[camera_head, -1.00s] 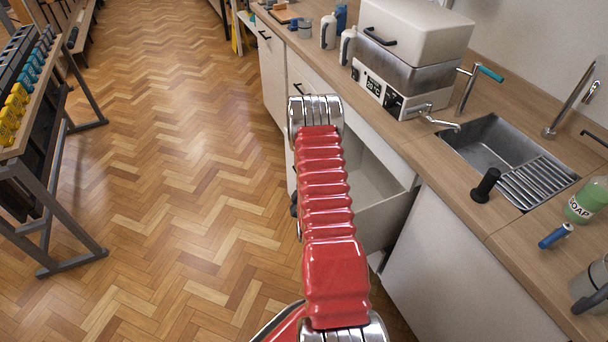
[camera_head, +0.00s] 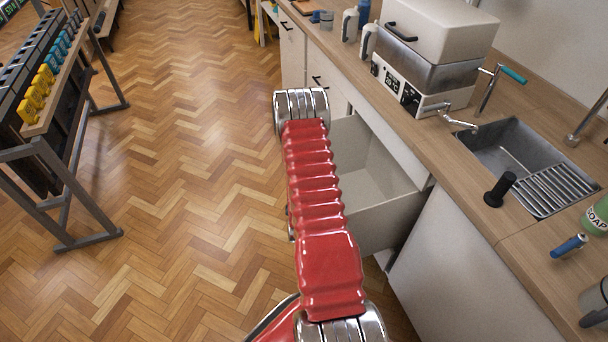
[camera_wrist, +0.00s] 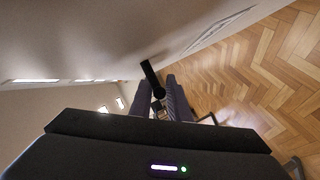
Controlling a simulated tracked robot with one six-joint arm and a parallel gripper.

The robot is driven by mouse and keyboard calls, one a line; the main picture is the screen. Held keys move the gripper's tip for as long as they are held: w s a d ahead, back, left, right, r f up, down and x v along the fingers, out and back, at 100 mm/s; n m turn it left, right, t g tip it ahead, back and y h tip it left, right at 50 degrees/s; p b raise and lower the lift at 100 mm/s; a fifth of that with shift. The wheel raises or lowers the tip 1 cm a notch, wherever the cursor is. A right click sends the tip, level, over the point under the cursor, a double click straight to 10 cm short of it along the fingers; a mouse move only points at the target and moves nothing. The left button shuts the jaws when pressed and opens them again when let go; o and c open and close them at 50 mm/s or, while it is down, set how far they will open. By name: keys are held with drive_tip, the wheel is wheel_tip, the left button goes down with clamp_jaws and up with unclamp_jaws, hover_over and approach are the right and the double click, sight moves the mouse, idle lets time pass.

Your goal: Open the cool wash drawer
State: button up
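A drawer (camera_head: 385,215) under the counter stands pulled out. Its pale, empty-looking interior and side wall show in the head view, while my red arm hides much of its front. I cannot read a cool wash label. In the wrist view, my gripper (camera_wrist: 160,98) has its two dark fingers on either side of a black bar handle (camera_wrist: 149,72) on a pale front, and appears shut on it. In the head view my gripper is hidden behind my arm.
The counter carries a white appliance (camera_head: 430,45), a sink (camera_head: 515,150), a black-handled item (camera_head: 499,190) and a soap bottle (camera_head: 597,215). A rack with yellow and blue items (camera_head: 40,90) stands at left. The parquet floor (camera_head: 180,170) between is clear.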

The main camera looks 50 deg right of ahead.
drive_tip(key=shift+w+r, duration=0.15)
drive_tip(key=shift+s+a+r, duration=0.15)
drive_tip(key=shift+s+a, duration=0.2)
drive_tip(key=shift+a, duration=0.05)
drive_tip(key=v, duration=1.2)
drive_tip(key=shift+s+a, duration=0.2)
drive_tip(key=shift+s, duration=0.15)
drive_tip(key=shift+f, duration=0.2)
